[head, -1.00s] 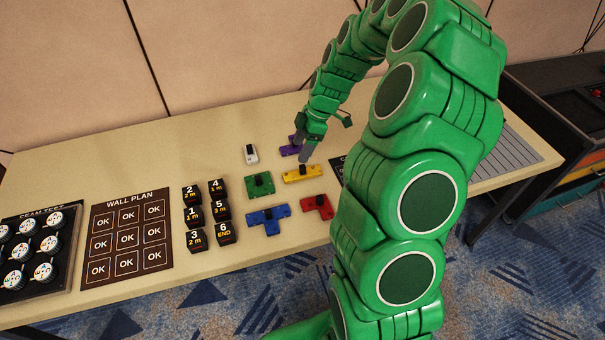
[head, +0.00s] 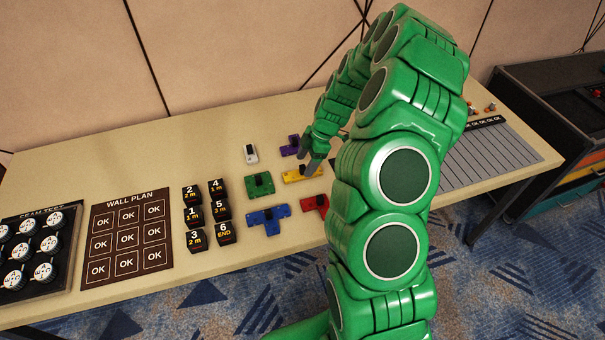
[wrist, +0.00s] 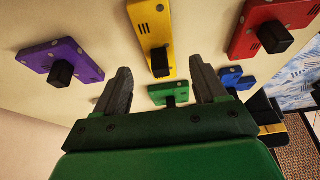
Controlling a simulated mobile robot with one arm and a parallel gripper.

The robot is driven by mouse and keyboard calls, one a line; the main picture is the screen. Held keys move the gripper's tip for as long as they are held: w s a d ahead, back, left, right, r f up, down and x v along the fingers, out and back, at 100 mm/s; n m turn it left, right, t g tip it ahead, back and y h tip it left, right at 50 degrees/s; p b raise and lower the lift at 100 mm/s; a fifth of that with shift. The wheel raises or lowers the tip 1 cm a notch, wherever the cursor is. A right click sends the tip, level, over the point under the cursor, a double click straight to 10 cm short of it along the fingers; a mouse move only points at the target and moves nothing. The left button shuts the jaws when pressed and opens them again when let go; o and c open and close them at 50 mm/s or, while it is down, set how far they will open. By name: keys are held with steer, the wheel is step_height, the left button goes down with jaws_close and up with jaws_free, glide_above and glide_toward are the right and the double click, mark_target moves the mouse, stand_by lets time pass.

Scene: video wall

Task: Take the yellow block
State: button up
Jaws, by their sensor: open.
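The yellow block (head: 292,176) lies on the table among the coloured blocks. It is a flat bar with a black knob on top, and my gripper partly covers it in the head view. My gripper (head: 311,168) is over its right part, fingers pointing down. In the wrist view the yellow block (wrist: 150,28) is ahead of my gripper (wrist: 160,72), and its black knob appears just beyond the gap between the two fingertips. The fingers are apart with nothing held. I cannot tell the exact height above the block.
Close by lie a purple block (head: 289,150), a green block (head: 258,188), a blue block (head: 270,223), a red block (head: 310,204) and a white piece (head: 250,157). Black numbered cubes (head: 194,214) stand to the left. A lined grey panel (head: 485,155) lies to the right.

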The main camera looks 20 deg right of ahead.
mark_target(303, 166)
steer(key=shift+x, duration=1.8)
steer(key=shift+a, duration=0.15)
jaws_close()
